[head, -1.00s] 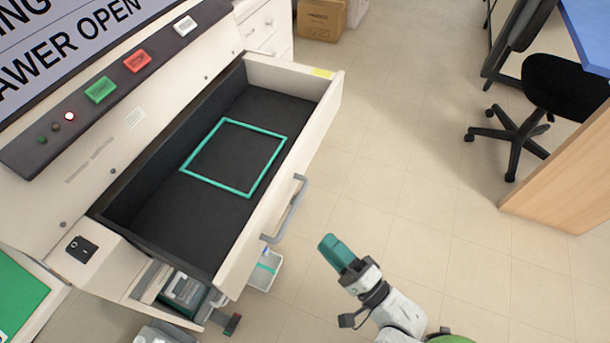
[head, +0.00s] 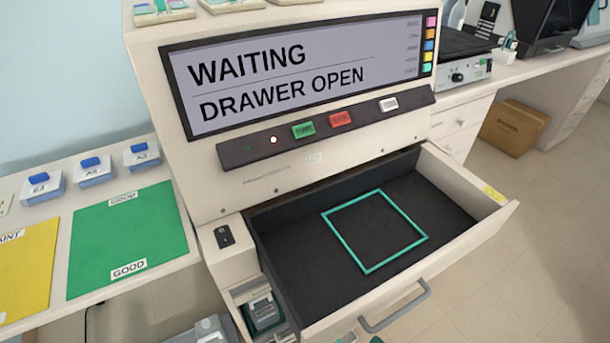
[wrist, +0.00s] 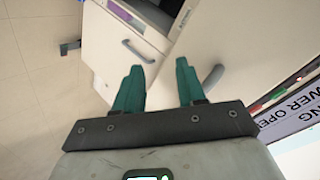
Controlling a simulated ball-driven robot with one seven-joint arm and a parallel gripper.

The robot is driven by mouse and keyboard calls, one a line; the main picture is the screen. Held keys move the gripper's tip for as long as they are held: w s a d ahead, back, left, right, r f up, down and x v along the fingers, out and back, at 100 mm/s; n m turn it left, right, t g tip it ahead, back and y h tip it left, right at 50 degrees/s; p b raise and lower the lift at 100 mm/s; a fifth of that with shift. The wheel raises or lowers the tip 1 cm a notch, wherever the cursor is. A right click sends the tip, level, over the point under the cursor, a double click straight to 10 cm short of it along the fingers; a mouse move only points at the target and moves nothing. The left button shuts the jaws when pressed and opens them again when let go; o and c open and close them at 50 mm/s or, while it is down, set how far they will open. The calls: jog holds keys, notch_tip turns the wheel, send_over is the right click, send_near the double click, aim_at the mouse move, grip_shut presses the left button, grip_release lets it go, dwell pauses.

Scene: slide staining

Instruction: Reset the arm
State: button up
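My gripper (wrist: 160,66) shows in the wrist view with its two teal fingers apart and nothing between them. It is outside the head view. In the wrist view, a pale cabinet front with a grey handle (wrist: 138,52) lies beyond the fingers.
The staining machine's drawer (head: 455,268) stands open and empty, with a teal square outline (head: 374,231) on its floor. The screen (head: 300,75) reads "WAITING" and "DRAWER OPEN". A green mat (head: 135,240) and a yellow mat (head: 28,268) lie on the left counter.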

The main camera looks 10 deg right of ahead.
jog(key=s+d+r+n+g+h+p, duration=0.1)
jog(key=s+d+r+n+g, duration=0.2)
jog(key=s+g, duration=0.2)
jog(key=s+d+r+n+g+h+p, duration=0.1)
jog(key=s+d+r+n+g+p, duration=0.1)
jog(key=s+d+r+n+g, duration=0.1)
jog(key=s+n+g, duration=0.1)
jog(key=s+g, duration=0.1)
jog(key=s, duration=0.1)
jog(key=shift+d+r+n+h, duration=0.2)
jog(key=shift+r+n+h, duration=0.05)
jog(key=shift+n+h, duration=0.05)
